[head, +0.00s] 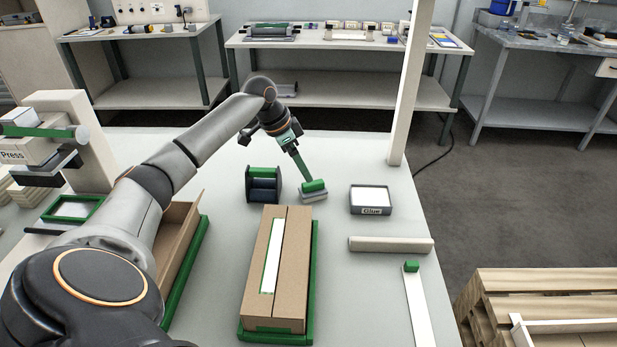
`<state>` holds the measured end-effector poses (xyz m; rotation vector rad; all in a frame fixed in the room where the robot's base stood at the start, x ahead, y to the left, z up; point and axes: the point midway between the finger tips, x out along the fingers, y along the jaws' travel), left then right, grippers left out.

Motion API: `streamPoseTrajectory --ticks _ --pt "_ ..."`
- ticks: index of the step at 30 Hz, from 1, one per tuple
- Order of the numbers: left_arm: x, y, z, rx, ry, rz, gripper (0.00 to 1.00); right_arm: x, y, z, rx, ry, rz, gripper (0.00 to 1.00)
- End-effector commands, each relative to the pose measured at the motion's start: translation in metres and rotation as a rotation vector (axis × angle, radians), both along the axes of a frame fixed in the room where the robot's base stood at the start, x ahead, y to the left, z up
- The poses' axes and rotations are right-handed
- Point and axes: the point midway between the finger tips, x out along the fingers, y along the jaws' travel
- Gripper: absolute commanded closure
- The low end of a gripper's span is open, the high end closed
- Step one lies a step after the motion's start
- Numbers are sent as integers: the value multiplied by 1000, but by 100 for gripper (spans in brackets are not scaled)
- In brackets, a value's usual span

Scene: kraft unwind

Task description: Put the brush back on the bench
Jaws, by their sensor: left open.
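The brush (313,190) has a green and grey head and a green handle that slants up and to the left. Its head is down on the light grey bench (345,165), between a dark green-edged holder and the glue tray. My left gripper (290,142) is at the upper end of the handle. It is open, with the handle end at its jaws; the exact gap around the handle is too small to make out. My right gripper is not in view.
The glue tray (371,211) stands right of the brush, the dark holder (263,186) left. A closed carton (292,270) lies in front, and an open carton (178,245) lies under my left arm. A white post (408,90) rises behind. A pale roll (390,244) lies at right.

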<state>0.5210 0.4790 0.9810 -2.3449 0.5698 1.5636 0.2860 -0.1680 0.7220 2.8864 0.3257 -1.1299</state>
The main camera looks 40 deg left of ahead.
Motion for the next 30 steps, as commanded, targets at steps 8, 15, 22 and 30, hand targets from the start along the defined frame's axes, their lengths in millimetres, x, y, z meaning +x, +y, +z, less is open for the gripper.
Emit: streamPoseTrajectory --ticks 8,15,22,30 --pt "-10 5 29 0 0 0 16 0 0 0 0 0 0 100" --pt "-11 6 31 0 -1 0 16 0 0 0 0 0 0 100" --pt "-11 5 30 0 0 0 16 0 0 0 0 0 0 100" --pt "-11 5 30 -1 0 0 16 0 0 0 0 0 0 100"
